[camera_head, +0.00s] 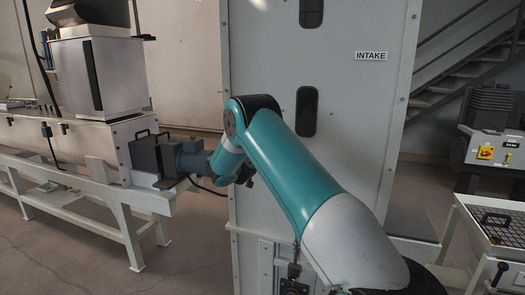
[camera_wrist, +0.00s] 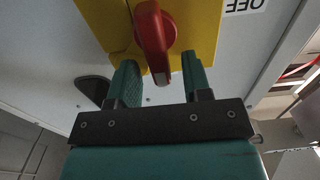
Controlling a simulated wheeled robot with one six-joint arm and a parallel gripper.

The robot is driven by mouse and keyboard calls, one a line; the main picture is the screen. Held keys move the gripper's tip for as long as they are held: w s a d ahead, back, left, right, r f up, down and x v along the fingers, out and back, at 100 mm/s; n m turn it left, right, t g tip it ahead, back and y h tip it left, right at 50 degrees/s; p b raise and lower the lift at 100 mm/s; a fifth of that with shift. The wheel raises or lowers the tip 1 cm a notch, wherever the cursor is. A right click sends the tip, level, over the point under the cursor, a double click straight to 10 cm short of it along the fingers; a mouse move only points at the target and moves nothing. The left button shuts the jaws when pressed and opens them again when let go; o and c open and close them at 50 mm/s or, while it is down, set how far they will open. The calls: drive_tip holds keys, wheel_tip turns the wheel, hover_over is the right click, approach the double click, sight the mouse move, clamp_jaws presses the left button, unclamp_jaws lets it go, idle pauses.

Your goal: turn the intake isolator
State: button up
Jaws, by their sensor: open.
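The intake isolator shows in the wrist view as a red handle (camera_wrist: 153,28) on a yellow plate (camera_wrist: 201,25). An upside-down "OFF" label (camera_wrist: 245,5) is beside the plate. My gripper (camera_wrist: 160,62) is open, with one teal finger on each side of the handle's lower end. The handle's tip lies between the fingers in the picture; gaps show on both sides, and I cannot tell the exact depth. In the head view an "INTAKE" label (camera_head: 371,56) is on a tall grey cabinet (camera_head: 345,110). The isolator and my fingers cannot be made out there.
A pale tank machine (camera_head: 95,150) with a motor (camera_head: 165,158) stands left of the cabinet. At the right, a control box (camera_head: 495,150) carries another red and yellow switch (camera_head: 485,152). Stairs (camera_head: 465,75) rise behind. Floor shows between the left machine and the cabinet.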

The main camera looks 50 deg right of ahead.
clamp_jaws()
drive_tip(key=shift+f, duration=0.1)
drive_tip(key=shift+w+a+f+n+b, duration=0.15)
drive_tip(key=shift+w+f+n+b, duration=0.2)
drive_tip(key=shift+n, duration=2.65)
drive_tip(key=shift+w+a+f+n+b, duration=0.25)
drive_tip(key=shift+w+f+n, duration=0.2)
drive_tip(key=shift+n, duration=2.55)
drive_tip(key=shift+w+a+f+n+b, duration=0.1)
drive_tip(key=shift+w+f+n+b, duration=0.3)
drive_tip(key=shift+n, duration=2.6)
drive_tip(key=shift+f, duration=0.15)
unclamp_jaws()
